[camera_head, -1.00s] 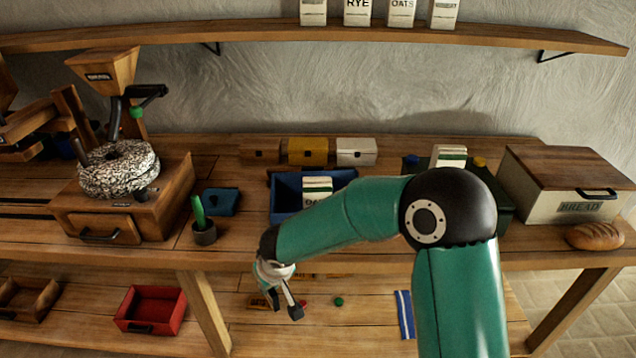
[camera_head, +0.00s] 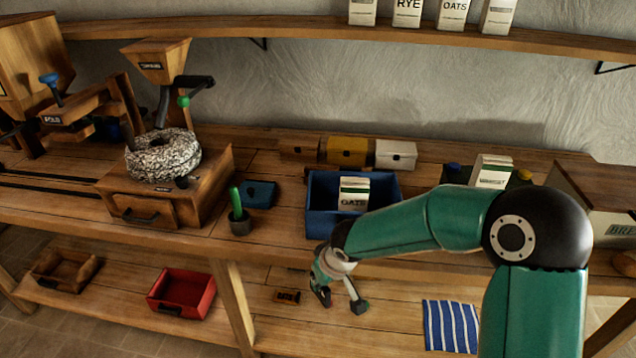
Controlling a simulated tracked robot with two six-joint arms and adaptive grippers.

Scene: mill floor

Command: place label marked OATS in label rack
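A small brown piece with a dark lettered face (camera_head: 287,297) lies on the lower shelf. It may be a label; its word is too small to read. My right gripper (camera_head: 341,303) is over the lower shelf, to the right of that piece and apart from it. Its two fingers are spread, with nothing visible between them. My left gripper is not in view. I cannot make out a label rack. OATS shows on a bag (camera_head: 353,192) in the blue crate (camera_head: 318,216) and on a bag (camera_head: 453,12) on the wall shelf.
A red bin (camera_head: 182,291) and a wooden tray (camera_head: 48,270) stand on the lower shelf. A striped cloth (camera_head: 450,326) lies at its right. The tabletop edge and a table leg (camera_head: 235,305) are near my gripper. A mill (camera_head: 165,185) stands on the tabletop.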

